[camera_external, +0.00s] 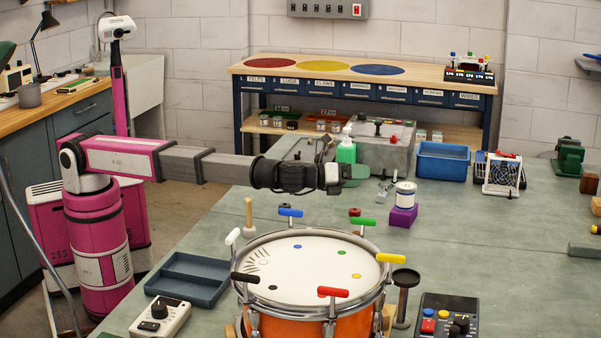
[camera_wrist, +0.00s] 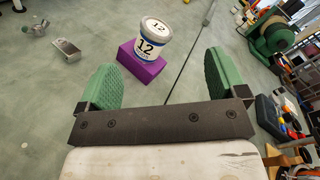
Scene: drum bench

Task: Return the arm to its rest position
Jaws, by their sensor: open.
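My gripper (camera_external: 358,172) is at the end of my outstretched, nearly level arm, above the bench beyond the drum. In the wrist view my gripper (camera_wrist: 162,82) shows two green fingers spread wide apart with nothing between them. A white tub marked 12 (camera_wrist: 154,38) stands on a purple block (camera_wrist: 140,66), ahead of the fingers and apart from them. In the external view the tub (camera_external: 405,194) and purple block (camera_external: 403,215) are to the right of and lower than my gripper.
An orange drum (camera_external: 300,322) with several coloured-handled keys stands at the front of the bench (camera_external: 500,240). A blue-grey tray (camera_external: 187,278) lies left of it. A green-liquid bottle (camera_external: 346,152), grey box (camera_external: 383,150) and blue bin (camera_external: 443,160) stand behind my gripper.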

